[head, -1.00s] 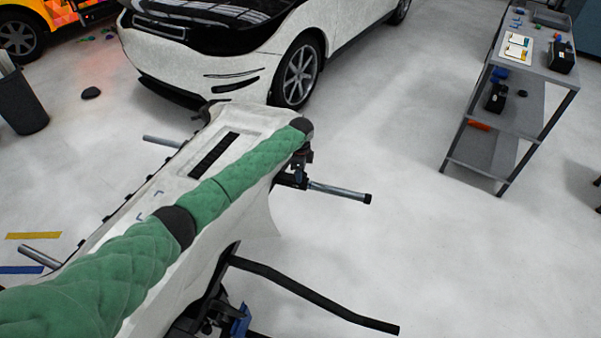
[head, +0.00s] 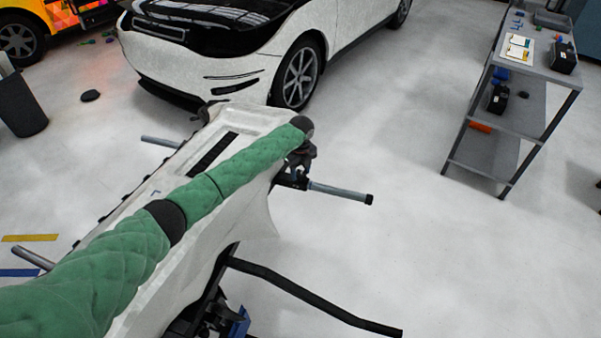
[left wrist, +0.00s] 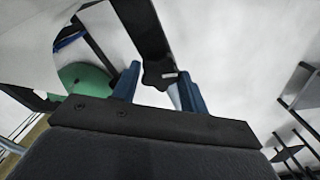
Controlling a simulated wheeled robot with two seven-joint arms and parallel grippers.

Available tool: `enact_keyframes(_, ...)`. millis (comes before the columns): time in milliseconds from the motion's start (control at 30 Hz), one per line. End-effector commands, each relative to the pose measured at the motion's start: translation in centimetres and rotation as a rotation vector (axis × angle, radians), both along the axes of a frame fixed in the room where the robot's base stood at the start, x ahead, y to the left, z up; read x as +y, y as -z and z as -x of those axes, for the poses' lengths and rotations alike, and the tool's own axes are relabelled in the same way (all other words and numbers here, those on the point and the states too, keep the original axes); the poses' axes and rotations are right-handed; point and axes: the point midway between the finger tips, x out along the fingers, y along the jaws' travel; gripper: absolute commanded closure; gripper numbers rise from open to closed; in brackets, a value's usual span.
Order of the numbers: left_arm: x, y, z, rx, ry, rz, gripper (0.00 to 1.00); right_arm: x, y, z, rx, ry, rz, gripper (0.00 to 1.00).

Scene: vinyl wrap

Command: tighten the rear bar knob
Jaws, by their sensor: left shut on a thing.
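My left gripper (head: 297,173) is at the inner end of the rear bar (head: 340,191), a grey steel tube with a black end cap, beside the far right edge of the white bumper. In the left wrist view, a black lobed knob (left wrist: 157,75) with a pale mark sits between the blue fingertips of this gripper (left wrist: 160,82), beside a dark bar (left wrist: 140,25). The fingers are shut on the knob. In the head view the knob is hidden by the gripper. My right gripper is in neither view.
The white bumper (head: 255,210) rests on a stand under my left arm. A bent black bar (head: 310,297) sticks out nearer to me. A white car (head: 225,75) stands behind, and a grey shelf cart (head: 535,75) stands at the right. The floor between is clear.

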Motion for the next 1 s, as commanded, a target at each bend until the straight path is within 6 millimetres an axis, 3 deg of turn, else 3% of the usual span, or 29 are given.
enact_keyframes(600, 0.07, -0.2, -0.16, -0.003, 0.042, 0.0, 0.79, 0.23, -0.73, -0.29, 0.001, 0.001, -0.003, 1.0)
enact_keyframes(633, 0.06, -0.2, -0.15, -0.003, 0.042, 0.0, 0.53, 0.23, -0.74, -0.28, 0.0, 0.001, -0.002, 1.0)
enact_keyframes(733, 0.06, -0.17, -0.13, -0.003, 0.041, 0.0, 0.35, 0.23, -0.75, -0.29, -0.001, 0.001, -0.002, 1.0)
enact_keyframes(1000, 0.02, -0.11, -0.06, -0.001, 0.041, 0.0, 0.35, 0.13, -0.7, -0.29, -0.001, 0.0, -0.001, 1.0)
